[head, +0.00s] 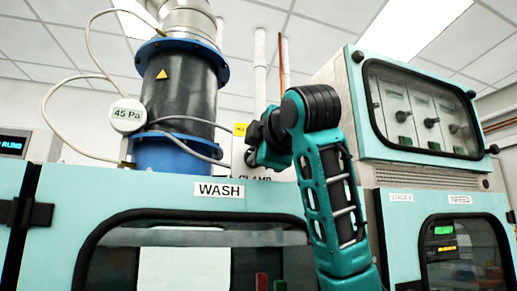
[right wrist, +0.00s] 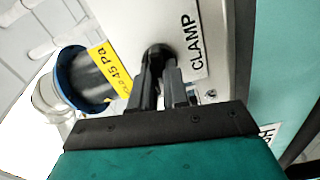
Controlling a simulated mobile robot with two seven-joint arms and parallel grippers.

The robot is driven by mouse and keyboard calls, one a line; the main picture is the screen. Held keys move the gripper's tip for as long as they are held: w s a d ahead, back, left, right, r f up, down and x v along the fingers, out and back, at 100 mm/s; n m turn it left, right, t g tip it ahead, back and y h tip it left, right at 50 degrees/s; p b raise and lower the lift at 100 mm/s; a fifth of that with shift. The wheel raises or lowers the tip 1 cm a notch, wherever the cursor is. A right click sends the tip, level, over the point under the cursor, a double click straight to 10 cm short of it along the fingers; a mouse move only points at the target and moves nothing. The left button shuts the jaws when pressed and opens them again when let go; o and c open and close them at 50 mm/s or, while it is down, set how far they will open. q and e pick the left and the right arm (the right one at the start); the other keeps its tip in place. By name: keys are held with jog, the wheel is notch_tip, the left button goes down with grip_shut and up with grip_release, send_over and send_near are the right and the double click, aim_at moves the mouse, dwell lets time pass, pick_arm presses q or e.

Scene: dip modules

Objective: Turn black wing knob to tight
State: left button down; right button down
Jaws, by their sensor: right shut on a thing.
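The black wing knob (right wrist: 158,54) is on a pale panel (right wrist: 125,22) beside the CLAMP label (right wrist: 192,42) in the right wrist view. My right gripper (right wrist: 159,72) is shut on it, with one dark finger on each side. The fingers cover most of the knob, so its wing angle and any tight mark cannot be read. In the head view my right gripper (head: 254,151) is at the panel above the WASH module, and it hides the knob there. My left gripper is not in view.
A black column with blue flanges (head: 180,90) stands left of my gripper, with a 45 Pa gauge (head: 127,115) and loose pale tubes (head: 88,45). The WASH cabinet (head: 90,195) is below. A teal windowed box (head: 352,85) stands close on the right.

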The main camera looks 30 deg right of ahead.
jog(key=shift+n+p, duration=0.3)
jog(key=shift+n, duration=0.6)
jog(key=shift+f, duration=0.1)
jog(key=c, duration=1.1)
grip_release()
jog(key=shift+c, duration=0.2)
jog(key=b+v, duration=0.4)
jog(key=v, duration=0.9)
jog(key=shift+d+b, duration=0.1)
jog(key=shift+b, duration=0.25)
